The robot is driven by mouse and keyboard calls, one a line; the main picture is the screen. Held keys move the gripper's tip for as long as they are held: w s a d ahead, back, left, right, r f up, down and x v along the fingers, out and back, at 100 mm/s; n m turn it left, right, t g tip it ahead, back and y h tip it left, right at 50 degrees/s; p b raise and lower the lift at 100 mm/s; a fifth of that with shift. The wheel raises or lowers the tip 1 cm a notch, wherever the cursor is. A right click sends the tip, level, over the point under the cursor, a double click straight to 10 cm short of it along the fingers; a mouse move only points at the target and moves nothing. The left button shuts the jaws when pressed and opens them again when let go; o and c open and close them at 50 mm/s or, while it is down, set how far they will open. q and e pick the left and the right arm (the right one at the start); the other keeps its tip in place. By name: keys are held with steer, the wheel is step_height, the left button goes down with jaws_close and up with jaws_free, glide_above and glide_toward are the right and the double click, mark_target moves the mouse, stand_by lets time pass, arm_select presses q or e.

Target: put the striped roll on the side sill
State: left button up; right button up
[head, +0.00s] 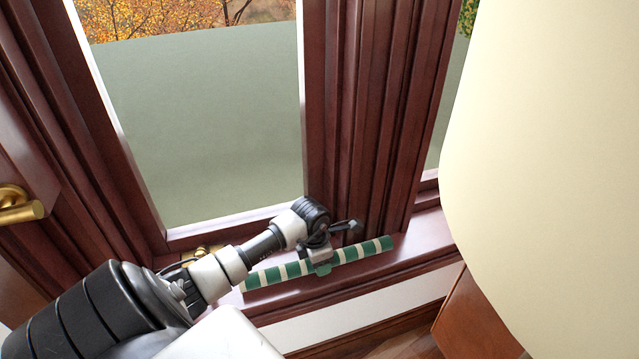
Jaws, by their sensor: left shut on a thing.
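The striped roll (361,251), green and cream, lies lengthwise along the side sill (408,255), a dark red wooden ledge below the window. My left gripper (322,262) is shut on the roll near its middle. The roll is at the sill surface or just above it; I cannot tell whether it touches. Part of its left half is beside my wrist. My right gripper is not in view.
A window with a frosted lower pane (205,125) and thick wooden frame (365,110) stands behind the sill. A large cream rounded shape (555,150) blocks the right side. A brass handle (18,206) is at far left.

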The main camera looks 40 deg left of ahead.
arm_select(q)
steer(key=shift+f, duration=0.1)
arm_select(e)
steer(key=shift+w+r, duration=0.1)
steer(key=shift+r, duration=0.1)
arm_select(q)
steer(key=o, duration=1.3)
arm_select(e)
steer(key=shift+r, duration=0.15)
arm_select(q)
steer(key=r, duration=0.3)
steer(key=r+p, duration=0.1)
steer(key=r, duration=0.3)
steer(key=s+r, duration=0.1)
steer(key=r, duration=0.2)
steer(key=shift+s+a+r, duration=0.1)
steer(key=shift+a+r, duration=0.25)
steer(key=shift+r, duration=0.05)
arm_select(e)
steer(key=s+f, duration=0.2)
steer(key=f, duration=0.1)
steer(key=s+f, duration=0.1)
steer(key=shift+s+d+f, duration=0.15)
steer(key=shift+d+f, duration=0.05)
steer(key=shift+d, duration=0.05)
